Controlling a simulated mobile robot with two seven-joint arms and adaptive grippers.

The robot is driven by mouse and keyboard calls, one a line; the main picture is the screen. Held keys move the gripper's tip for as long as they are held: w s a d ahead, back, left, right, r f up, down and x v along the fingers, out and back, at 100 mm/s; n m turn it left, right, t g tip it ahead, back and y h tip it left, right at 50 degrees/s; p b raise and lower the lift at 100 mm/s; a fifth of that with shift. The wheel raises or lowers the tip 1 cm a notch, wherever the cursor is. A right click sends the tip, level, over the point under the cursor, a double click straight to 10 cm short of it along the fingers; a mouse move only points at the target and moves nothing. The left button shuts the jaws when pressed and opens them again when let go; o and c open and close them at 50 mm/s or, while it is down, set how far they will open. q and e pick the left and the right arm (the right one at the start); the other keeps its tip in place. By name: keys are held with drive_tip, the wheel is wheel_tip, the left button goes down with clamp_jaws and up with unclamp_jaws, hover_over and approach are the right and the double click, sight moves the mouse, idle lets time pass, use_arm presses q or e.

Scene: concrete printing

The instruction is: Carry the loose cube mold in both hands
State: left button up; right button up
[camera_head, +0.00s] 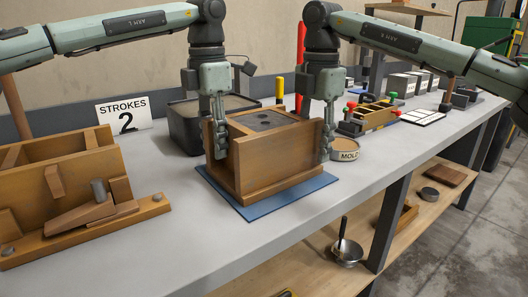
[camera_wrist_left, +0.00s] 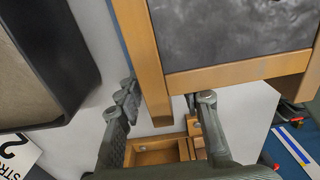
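The cube mold (camera_head: 268,170) is a wooden box with a dark grey filled top (camera_head: 262,121), sitting upright on a blue mat (camera_head: 250,208). My left gripper (camera_head: 218,140) is at its left wall. In the left wrist view the fingers (camera_wrist_left: 166,100) stand either side of a wall's end, with a gap showing between the wood and the right finger. My right gripper (camera_head: 328,140) points down at the mold's right wall. One finger shows at the wall's outer side; the other is not clearly visible, so its opening cannot be told.
A wooden frame (camera_head: 60,175) stands at left, beside a "STROKES 2" card (camera_head: 125,117). A black tub (camera_head: 185,128) is behind the mold. A tin labelled MOLD (camera_head: 344,151) and a wooden rack (camera_head: 370,117) are to the right. The front strip of the grey table (camera_head: 190,240) is clear.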

sight(212, 119)
use_arm(q)
clamp_jaws()
use_arm(e)
clamp_jaws()
